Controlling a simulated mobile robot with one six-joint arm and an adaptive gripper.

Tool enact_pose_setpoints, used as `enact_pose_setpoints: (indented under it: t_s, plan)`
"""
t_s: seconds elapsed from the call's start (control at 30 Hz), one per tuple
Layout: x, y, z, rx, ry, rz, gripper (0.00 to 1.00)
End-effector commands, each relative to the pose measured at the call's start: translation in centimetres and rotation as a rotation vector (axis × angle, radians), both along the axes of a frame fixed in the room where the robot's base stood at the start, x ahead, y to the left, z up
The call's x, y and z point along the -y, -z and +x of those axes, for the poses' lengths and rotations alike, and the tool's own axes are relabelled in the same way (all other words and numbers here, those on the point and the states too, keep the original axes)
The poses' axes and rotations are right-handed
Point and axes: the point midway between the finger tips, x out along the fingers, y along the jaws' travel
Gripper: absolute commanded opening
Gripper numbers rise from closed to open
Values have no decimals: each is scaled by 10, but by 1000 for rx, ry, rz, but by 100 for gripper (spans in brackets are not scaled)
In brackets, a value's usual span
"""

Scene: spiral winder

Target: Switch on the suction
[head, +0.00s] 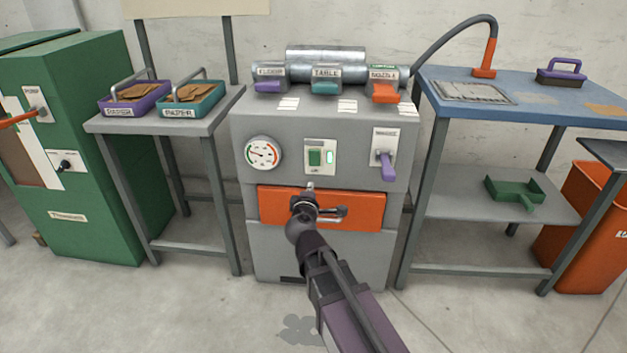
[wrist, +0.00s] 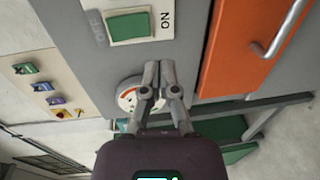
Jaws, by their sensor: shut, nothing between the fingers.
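A grey machine (head: 325,262) stands in the middle of the head view. Its front panel has a plate with a green push switch (head: 315,158) and a bright green lamp (head: 330,158) beside it. The wrist view shows the green switch (wrist: 128,26) close up, with ON printed on one side and a faint mark on the other. My gripper (head: 309,188) is shut and empty in front of the machine, below the switch in the head view. In the wrist view its fingertips (wrist: 159,66) are apart from the switch, in front of the round gauge (wrist: 127,98).
The panel also has a gauge (head: 263,153) and a purple lever (head: 387,164). An orange drawer (head: 358,217) with a handle lies below. Labelled gates (head: 325,78) sit on top. A tray stand (head: 162,126) and a blue table (head: 530,103) flank the machine.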

Motion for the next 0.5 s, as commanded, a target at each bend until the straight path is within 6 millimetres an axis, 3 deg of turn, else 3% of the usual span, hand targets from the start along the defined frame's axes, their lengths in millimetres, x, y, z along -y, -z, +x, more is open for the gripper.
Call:
enact_pose_setpoints:
  t_s: [0.03,0.2,0.5]
  plan:
    - [1,2,-12,0,-1,0,0]
    - [0,5,-33,0,-1,1,0]
    - [-1,6,-47,0,2,1,0]
